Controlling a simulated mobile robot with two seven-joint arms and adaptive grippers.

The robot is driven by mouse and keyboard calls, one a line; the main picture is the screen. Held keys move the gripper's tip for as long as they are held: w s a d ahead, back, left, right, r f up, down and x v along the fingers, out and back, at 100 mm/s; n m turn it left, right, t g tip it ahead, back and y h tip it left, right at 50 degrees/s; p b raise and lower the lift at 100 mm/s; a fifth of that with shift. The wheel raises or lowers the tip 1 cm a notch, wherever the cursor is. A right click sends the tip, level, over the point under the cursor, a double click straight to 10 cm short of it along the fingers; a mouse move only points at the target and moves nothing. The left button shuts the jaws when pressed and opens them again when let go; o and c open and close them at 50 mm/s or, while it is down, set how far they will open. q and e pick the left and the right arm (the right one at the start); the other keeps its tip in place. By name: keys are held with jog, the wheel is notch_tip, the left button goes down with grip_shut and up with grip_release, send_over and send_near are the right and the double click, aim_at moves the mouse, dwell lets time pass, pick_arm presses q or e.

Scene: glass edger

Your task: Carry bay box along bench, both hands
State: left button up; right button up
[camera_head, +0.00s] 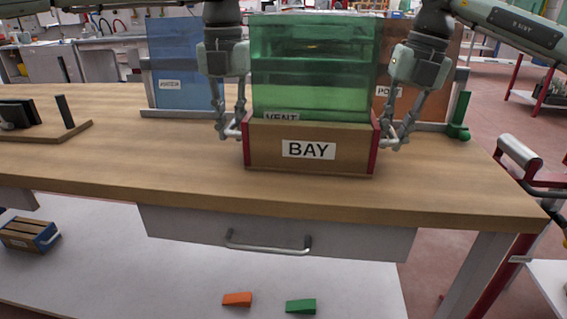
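The bay box (265,153) is a brown wooden box with red end walls and a white label reading BAY. It is level over the middle of the bench (130,165); I cannot tell whether it touches the top. A clear green glass pane (312,75) stands upright behind its front wall and hides part of a VENT label. My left gripper (232,132) points down at the box's left end, its fingers closed around the handle there. My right gripper (392,140) is likewise closed around the handle at the right end.
Behind stand a blue pane (183,60) and an orange-brown pane (440,75) in racks. A green post (460,115) is at the bench's right rear. A wooden stand (60,138) is at the left. Orange (237,299) and green (301,306) wedges lie below.

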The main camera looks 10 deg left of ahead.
pick_arm(q)
jog(key=shift+o, duration=0.8)
pick_arm(e)
jog(key=shift+o, duration=0.9)
pick_arm(q)
jog(key=shift+d, duration=0.1)
pick_arm(e)
jog(key=shift+a, duration=0.1)
pick_arm(q)
jog(key=shift+r, duration=0.15)
notch_tip(320, 180, up, 8)
jog(key=shift+f, duration=0.15)
pick_arm(e)
jog(key=shift+r, duration=0.15)
notch_tip(320, 180, up, 12)
jog(key=d, duration=0.2)
jog(key=shift+f, duration=0.2)
